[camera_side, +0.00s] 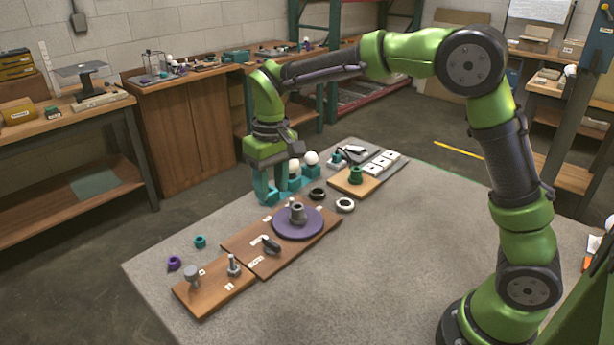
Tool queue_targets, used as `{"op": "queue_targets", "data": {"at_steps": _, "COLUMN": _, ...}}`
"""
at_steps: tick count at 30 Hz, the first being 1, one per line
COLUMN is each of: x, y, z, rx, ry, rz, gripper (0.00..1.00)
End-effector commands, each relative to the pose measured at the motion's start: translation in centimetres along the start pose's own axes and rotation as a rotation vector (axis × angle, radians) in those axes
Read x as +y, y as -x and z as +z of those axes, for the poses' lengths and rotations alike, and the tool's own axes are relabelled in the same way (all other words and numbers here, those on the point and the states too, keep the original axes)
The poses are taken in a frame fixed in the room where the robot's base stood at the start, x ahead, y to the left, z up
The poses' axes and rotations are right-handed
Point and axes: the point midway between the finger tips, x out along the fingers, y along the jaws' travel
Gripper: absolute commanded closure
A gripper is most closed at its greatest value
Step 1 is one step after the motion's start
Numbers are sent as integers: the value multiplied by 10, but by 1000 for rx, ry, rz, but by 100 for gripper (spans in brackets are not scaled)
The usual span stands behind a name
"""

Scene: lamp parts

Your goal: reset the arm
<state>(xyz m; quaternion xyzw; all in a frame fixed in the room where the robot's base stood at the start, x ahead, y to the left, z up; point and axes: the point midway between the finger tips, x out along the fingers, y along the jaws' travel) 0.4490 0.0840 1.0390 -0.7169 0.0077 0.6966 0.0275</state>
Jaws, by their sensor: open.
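My green arm arches over from the right. My gripper (272,192) hangs down near the far left edge of the grey table (390,265). Its fingers are teal and apart, with nothing seen between them. It is behind the purple disc (283,224), which sits on a brown board (252,243) and carries a grey upright part (297,213). White bulbs (311,158) on teal holders (308,170) are just right of the fingers. Whether the fingers touch a holder I cannot tell.
A black ring (317,194) and a white ring (345,205) lie right of the gripper. A board with a green part (356,175) is farther back. A small board with bolts (213,288), a purple nut (174,263) and a teal nut (200,242) are front left. The right of the table is clear.

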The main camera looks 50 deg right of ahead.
Motion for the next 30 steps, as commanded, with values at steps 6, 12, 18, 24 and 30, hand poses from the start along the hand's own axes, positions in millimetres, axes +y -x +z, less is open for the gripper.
{"op": "queue_targets", "data": {"at_steps": 6, "x": 18, "y": 32, "z": 59, "rx": 127, "ry": -84, "rz": -93, "gripper": 58}}
{"op": "queue_targets", "data": {"at_steps": 12, "x": 36, "y": 53, "z": 123, "rx": 275, "ry": -176, "rz": -175, "gripper": 58}}
{"op": "queue_targets", "data": {"at_steps": 18, "x": 50, "y": 59, "z": 179, "rx": 423, "ry": -252, "rz": -237, "gripper": 58}}
{"op": "queue_targets", "data": {"at_steps": 24, "x": 57, "y": 64, "z": 207, "rx": 517, "ry": -284, "rz": -264, "gripper": 58}}
{"op": "queue_targets", "data": {"at_steps": 30, "x": 60, "y": 73, "z": 209, "rx": 560, "ry": -289, "rz": -268, "gripper": 58}}
